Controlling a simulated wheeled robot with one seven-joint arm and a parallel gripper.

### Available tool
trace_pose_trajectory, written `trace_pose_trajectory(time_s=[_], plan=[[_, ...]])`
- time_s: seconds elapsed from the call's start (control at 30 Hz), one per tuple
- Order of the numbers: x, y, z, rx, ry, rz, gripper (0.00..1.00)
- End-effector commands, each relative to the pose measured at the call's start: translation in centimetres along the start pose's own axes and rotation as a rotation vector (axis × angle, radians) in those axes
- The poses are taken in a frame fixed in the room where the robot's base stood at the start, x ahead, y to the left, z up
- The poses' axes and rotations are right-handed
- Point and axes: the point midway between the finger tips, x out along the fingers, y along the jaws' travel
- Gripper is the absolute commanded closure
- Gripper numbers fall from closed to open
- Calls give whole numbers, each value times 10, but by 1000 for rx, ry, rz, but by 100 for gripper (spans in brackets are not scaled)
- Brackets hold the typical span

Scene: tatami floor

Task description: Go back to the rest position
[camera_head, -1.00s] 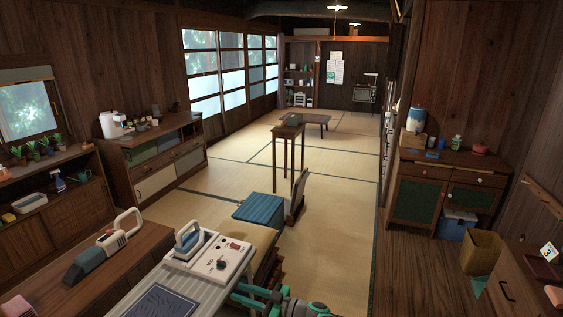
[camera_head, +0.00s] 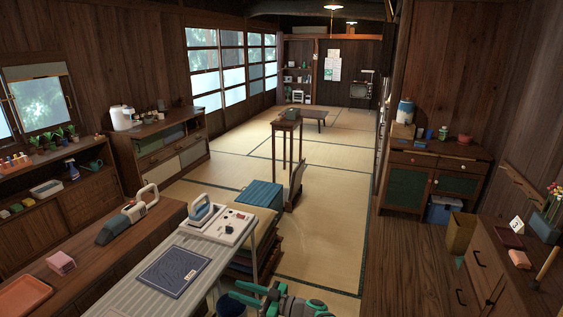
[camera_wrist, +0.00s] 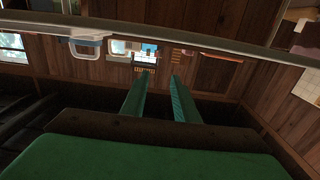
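My gripper (camera_head: 243,293) shows at the bottom centre of the head view, with teal fingers and a grey wrist, low beside the right side of the ironing board (camera_head: 207,251). In the wrist view my gripper (camera_wrist: 158,92) has its two green fingers apart, with nothing between them. The wrist view looks tilted, toward wooden walls and a long pale edge. The lower part of my arm is cut off by the picture edge.
On the board are a dark blue mat (camera_head: 174,270) and a white panel (camera_head: 222,226) with an iron (camera_head: 203,213). A wooden counter (camera_head: 115,258) stands left, a drawer cabinet (camera_head: 490,270) right.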

Motion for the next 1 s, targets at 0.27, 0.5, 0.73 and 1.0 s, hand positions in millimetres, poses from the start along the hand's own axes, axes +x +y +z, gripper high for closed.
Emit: trace_pose_trajectory(time_s=[0.27, 0.5, 0.73, 1.0], plan=[[42, -38, -4, 28, 95, -15, 73], [85, -80, -15, 59, 204, -21, 73], [136, -143, -41, 115, 373, -6, 73], [170, -208, -86, 197, 588, 86, 73]])
